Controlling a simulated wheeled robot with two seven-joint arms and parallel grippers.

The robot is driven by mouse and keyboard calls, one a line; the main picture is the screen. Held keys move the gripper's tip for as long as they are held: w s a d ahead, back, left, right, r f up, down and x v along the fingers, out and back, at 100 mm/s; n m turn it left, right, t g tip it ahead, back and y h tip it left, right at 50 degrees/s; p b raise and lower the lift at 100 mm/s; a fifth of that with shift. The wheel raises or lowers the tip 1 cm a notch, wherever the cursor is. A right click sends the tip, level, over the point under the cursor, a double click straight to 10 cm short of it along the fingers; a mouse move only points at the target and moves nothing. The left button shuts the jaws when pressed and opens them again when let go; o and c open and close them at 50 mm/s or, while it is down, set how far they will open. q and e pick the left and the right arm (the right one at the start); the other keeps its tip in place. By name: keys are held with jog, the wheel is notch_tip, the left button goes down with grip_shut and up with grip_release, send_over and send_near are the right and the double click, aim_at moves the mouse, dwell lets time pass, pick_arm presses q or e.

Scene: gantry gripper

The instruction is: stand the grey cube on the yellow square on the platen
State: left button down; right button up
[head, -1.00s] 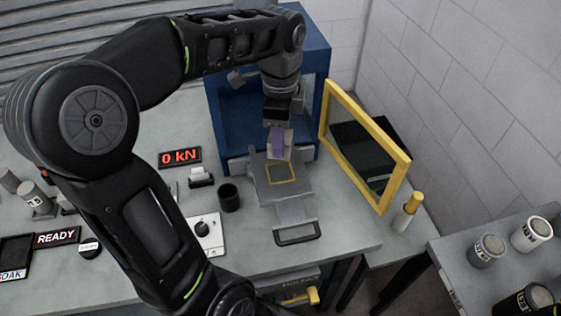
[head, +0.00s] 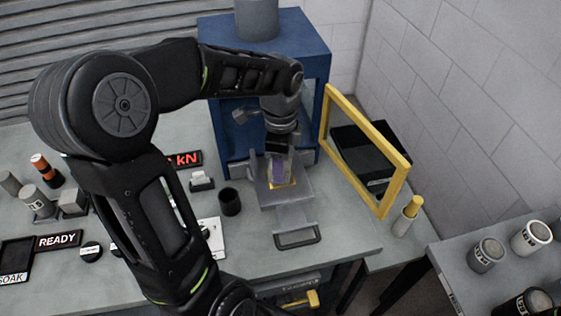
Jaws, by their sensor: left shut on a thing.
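My left gripper (head: 278,160) hangs pointing down at the front of the blue press, over the platen. It is shut on the grey cube (head: 289,170), with a purple finger across the cube's near face. The platen (head: 296,196) is a grey plate with a yellow square outline (head: 284,187) on it. The cube is upright over the square and covers most of it; the near edge of the outline shows. I cannot tell whether the cube's bottom touches the platen. My right gripper is not in view.
The blue press frame (head: 222,60) stands behind, and its yellow-framed door (head: 401,185) is open at the right. A black cup (head: 230,202) stands left of the platen. Another grey block (head: 72,203) and several cylinders stand at the far left. A pull handle (head: 297,238) is in front.

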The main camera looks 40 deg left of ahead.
pick_arm(q)
jog(key=shift+f, duration=0.2)
jog(key=c, duration=0.7)
grip_release()
jog(key=shift+r, duration=0.1)
jog(key=shift+r, duration=0.1)
notch_tip(320, 180, up, 12)
jog(key=shift+r, duration=0.1)
